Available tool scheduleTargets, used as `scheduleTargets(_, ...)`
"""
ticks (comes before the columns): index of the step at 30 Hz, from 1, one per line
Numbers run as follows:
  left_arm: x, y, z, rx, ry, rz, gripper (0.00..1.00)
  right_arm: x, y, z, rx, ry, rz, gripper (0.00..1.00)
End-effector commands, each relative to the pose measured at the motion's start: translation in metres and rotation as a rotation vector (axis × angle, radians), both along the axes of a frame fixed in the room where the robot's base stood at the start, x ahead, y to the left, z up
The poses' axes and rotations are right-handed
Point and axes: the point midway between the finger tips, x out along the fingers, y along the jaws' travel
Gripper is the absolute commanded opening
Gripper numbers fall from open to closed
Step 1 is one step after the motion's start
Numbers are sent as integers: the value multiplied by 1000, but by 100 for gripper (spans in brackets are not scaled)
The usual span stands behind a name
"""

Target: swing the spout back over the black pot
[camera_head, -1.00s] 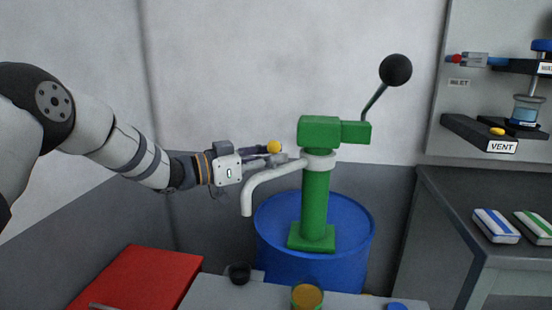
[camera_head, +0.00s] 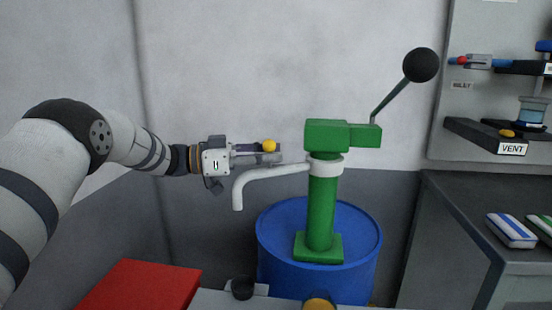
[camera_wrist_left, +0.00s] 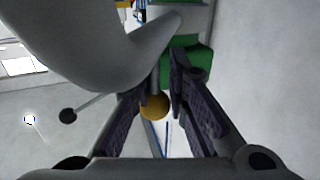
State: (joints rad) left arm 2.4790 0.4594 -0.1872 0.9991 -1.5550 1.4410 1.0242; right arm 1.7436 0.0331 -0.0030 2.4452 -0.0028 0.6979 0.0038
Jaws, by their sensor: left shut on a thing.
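The pale spout (camera_head: 275,173) runs left from the collar of the green pump (camera_head: 321,210) and bends down to an open end. It fills the upper left of the left wrist view (camera_wrist_left: 90,45). My left gripper (camera_head: 262,154) is shut at the yellow knob (camera_head: 269,146), above the spout. In the left wrist view the yellow knob (camera_wrist_left: 154,106) shows between the two dark fingers. The black pot (camera_head: 242,289) sits low in the head view, below the spout's end in the picture; whether it is directly underneath, I cannot tell. My right gripper is out of view.
The pump stands on a blue drum (camera_head: 275,235). Its lever with a black ball (camera_head: 421,65) rises to the right. A red box (camera_head: 140,285) is at lower left. A dark bench (camera_head: 470,200) with packets stands at right. The wall behind the gripper is bare.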

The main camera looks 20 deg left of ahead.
Motion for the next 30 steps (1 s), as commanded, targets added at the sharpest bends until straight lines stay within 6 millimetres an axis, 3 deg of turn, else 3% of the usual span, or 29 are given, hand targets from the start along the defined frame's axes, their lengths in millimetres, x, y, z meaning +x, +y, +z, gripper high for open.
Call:
scheduleTargets(1, 0, -1, 12, -8, -25, -4, 0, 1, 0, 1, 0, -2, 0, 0)
scheduleTargets(9, 0, -1, 12, -7, -26, -5, 0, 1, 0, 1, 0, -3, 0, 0)
scheduleTargets(10, 0, -1, 12, -7, -26, -5, 17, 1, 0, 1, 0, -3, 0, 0)
scheduleTargets(14, 0, -1, 12, -8, -25, -5, 44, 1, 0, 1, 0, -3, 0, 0)
scheduleTargets(23, -1, 1, 6, -4, -11, -2, 44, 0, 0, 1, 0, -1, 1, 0)
scheduleTargets(26, -8, 13, 6, -3, -11, 1, 44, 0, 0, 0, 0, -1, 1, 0)
scheduleTargets(30, -30, 44, 6, -4, -13, 2, 44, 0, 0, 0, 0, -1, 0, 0)
